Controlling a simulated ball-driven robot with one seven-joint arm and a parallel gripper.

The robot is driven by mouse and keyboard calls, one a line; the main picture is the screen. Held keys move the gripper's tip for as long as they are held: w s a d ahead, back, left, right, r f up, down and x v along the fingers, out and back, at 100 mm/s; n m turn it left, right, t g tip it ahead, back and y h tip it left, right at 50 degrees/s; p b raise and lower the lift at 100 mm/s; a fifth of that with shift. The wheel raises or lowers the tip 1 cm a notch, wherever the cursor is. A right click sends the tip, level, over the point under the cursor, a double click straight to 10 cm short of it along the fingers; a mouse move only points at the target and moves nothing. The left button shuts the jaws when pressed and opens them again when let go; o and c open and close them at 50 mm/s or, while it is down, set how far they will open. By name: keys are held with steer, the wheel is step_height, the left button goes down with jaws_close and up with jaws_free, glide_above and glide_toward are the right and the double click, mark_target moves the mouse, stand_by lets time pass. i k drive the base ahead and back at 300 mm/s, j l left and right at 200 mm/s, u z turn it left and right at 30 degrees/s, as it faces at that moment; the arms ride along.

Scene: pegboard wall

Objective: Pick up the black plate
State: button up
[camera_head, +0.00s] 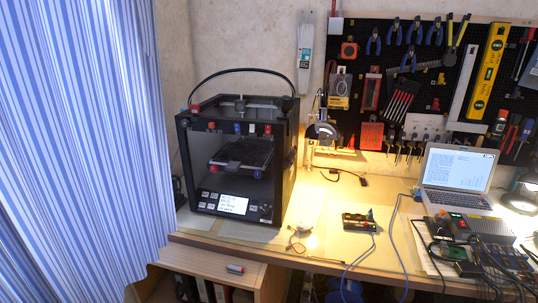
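A flat black plate (242,151) lies level inside the open-fronted black 3D printer (188,140) on the left part of the workbench. It looks like the printer's bed, with small red and blue parts at its front edge. The printer's frame stands around it at the sides and above. My gripper is not in view.
A blue-striped curtain (75,130) hangs at the left, close to the printer. A desk lamp (322,130), a small electronic device (359,222), a laptop (457,170) and cabled electronics (480,258) stand to the right. A tool-hung pegboard (350,30) is behind. Bench wood (400,215) shows bare mid-right.

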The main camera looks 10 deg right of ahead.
mark_target(236, 155)
steer(key=i+j+z, duration=0.2)
steer(key=z, duration=0.25)
steer(key=i+j+z, duration=0.1)
steer(key=j+z, duration=0.35)
steer(key=l, duration=0.1)
